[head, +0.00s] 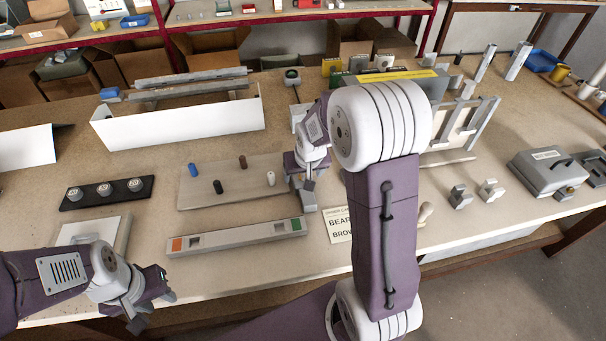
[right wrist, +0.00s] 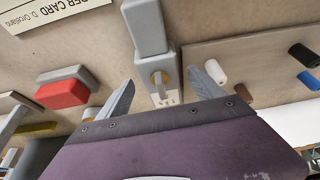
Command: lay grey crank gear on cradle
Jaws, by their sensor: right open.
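A grey block with a paler end and a brass eye, seemingly the grey crank gear (right wrist: 149,32), lies on the bench in the right wrist view. My right gripper (right wrist: 165,84) is open, with its fingertips on either side of the paler end and apart from it. In the head view my right gripper (head: 304,182) is low over the bench, just right of the peg board; my arm partly hides this spot. Two small grey notched blocks (head: 460,197) stand at the right and may be the cradle; I cannot tell for sure. My left gripper (head: 150,305) is open and empty at the front left.
The peg board (head: 225,190) with several pegs lies left of my right gripper. A long grey bar (head: 238,238) with coloured ends lies in front. A card (head: 340,232) and a red-and-grey block (right wrist: 64,93) are near. A grey case (head: 552,172) stands at right.

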